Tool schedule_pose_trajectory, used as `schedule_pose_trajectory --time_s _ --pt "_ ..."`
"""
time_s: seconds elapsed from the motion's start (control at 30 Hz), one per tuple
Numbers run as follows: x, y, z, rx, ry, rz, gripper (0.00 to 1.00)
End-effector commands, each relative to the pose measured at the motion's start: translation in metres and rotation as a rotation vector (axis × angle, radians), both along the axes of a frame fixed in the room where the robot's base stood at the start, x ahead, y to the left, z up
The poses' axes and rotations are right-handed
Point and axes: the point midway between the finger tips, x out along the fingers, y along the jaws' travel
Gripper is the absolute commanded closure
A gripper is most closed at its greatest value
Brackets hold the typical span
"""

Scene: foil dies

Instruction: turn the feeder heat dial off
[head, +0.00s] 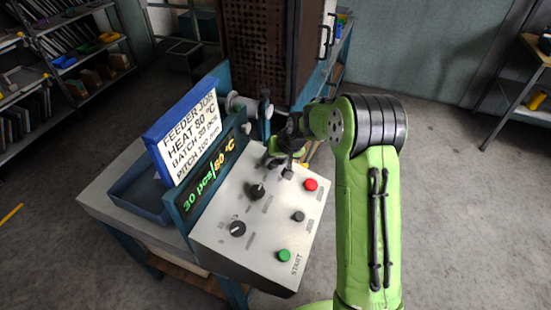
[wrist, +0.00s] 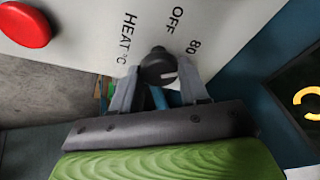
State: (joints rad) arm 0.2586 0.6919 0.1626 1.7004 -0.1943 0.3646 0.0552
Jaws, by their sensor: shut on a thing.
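The heat dial (wrist: 157,64) is a black round knob on the pale panel, beside the printed words HEAT °C, OFF and 80 in the wrist view. My gripper (wrist: 160,80) has its two grey fingers on either side of the knob and is shut on it. A pale mark shows on the knob, but I cannot tell surely which label it points to. In the head view my gripper (head: 279,157) is at the upper end of the control panel (head: 215,245) and hides the heat dial. The display (head: 209,177) reads 30 pcs/80 °C.
Two other black dials (head: 258,190) (head: 237,228) sit lower on the panel. A red button (head: 310,184), a dark button (head: 298,216) and a green START button (head: 284,255) line its right side. A blue-framed job card (head: 186,135) stands behind. Open floor lies right.

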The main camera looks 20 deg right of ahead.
Motion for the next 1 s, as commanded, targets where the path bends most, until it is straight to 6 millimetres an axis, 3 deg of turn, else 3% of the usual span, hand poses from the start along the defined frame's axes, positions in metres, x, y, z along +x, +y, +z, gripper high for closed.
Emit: schedule_pose_trajectory --time_s 0.27,1.0 --pt "0.0 -0.0006 -0.0019 -0.029 -0.041 0.152 0.86" --pt "0.0011 -0.0027 -0.0013 -0.149 -0.206 0.778 0.86"
